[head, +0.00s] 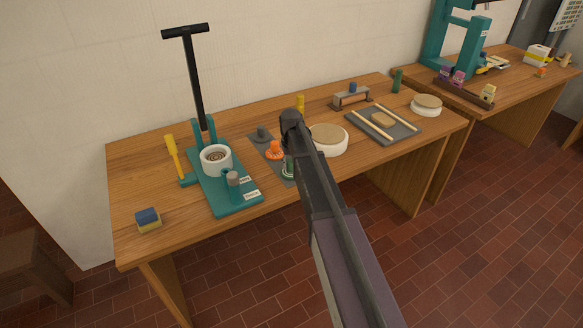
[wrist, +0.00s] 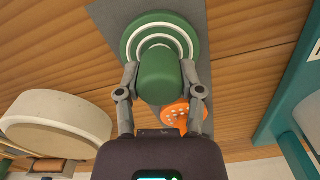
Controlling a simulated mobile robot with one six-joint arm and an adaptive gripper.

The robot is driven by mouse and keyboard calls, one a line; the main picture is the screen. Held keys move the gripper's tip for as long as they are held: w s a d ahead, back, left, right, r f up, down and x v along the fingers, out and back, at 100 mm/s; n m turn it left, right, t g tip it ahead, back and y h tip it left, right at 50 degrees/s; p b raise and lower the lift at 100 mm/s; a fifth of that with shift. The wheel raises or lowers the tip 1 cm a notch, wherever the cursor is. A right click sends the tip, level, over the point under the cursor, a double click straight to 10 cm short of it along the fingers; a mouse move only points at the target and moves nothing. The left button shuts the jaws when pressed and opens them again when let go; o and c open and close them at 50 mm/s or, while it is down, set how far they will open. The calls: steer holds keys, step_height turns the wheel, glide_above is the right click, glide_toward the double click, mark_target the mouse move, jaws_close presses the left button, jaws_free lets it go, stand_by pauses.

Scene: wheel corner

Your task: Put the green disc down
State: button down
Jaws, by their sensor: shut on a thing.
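The green disc (wrist: 128,42) has pale rings on its face and a thick green knob (wrist: 158,80) standing up from it. My gripper (wrist: 159,72) is shut on the knob, one finger on each side. The disc is over a grey strip (wrist: 103,14); I cannot tell whether it touches the strip. In the head view the green disc (head: 289,173) shows beside my arm, which hides part of it.
A teal lever press (head: 224,196) with a white cup stands left of the strip. A round white-sided block (head: 335,140) is close on the right. A grey tray (head: 358,125) lies further right. The table's front left has bare wood around a blue-and-yellow block (head: 148,219).

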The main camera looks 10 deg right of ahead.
steer(key=shift+f, duration=0.15)
steer(key=shift+c, duration=1.2)
jaws_free()
steer(key=shift+r, duration=0.2)
step_height(320, 180, up, 12)
steer(key=p, duration=1.2)
steer(key=s, duration=2.8)
steer(key=shift+a+m, duration=0.15)
steer(key=shift+m, duration=0.15)
